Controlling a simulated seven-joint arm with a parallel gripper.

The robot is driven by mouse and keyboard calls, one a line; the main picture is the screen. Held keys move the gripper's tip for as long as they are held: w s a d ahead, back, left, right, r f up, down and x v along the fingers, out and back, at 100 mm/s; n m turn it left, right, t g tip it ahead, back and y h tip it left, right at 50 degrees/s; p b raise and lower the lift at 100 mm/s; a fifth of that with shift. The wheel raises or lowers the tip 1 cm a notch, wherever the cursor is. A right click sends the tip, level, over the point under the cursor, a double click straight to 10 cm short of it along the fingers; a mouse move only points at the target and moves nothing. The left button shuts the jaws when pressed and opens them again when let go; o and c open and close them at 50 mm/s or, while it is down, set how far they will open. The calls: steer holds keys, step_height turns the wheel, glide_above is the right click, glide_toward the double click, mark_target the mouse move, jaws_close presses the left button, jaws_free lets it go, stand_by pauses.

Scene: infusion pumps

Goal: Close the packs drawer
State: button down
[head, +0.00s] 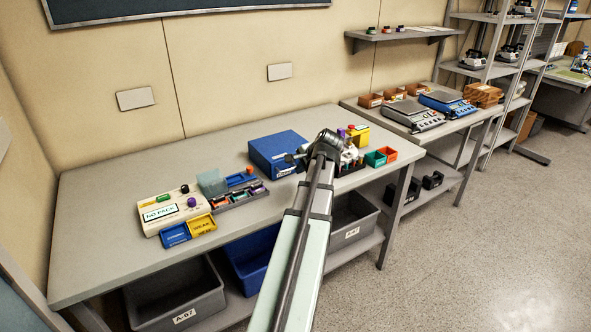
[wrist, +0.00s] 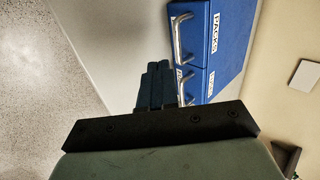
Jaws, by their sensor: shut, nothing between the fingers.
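The blue packs cabinet (head: 277,148) stands on the bench in the head view, left of my wrist. I cannot tell how far either drawer stands out. My gripper (wrist: 157,68) is shut and empty, its fingers just left of the nearer handle in the wrist view, apparently apart from it. In the head view my gripper (head: 291,158) is small beside the cabinet's front.
Left of the cabinet are a pump marked NO PACK (head: 165,211), yellow and blue trays (head: 201,224) and a rack of coloured parts (head: 238,198). A dark holder with bottles (head: 349,167) and green and orange bins (head: 376,158) stand to the right. The bench's left end is clear.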

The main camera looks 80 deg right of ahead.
steer(key=v, duration=0.7)
steer(key=shift+s+r, duration=0.15)
steer(key=shift+r, duration=0.1)
steer(key=shift+a, duration=0.1)
